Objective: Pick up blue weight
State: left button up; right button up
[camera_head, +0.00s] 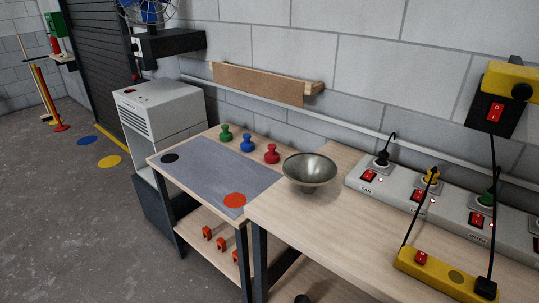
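The blue weight (248,144) stands upright on the wooden table, behind the grey mat (212,172). It is between the green weight (226,133) on its left and the red weight (272,154) on its right, with small gaps between them. Nothing covers it. The mat has a black disc (170,157) at its far left and an orange-red disc (235,200) near its front right. Neither of my grippers is in view.
A metal bowl (310,171) sits right of the red weight. Several grey switch boxes with plugs (382,188) and a yellow power strip (446,274) are at right. A white machine (160,112) stands left. A wall holds a wooden ledge (262,84) behind.

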aim_at(248, 146)
jog(key=z, duration=0.2)
jog(key=i+j+z, duration=0.1)
jog(key=j+z, duration=0.25)
jog(key=i+j+z, duration=0.1)
jog(key=j+z, duration=0.55)
jog(key=i, duration=0.05)
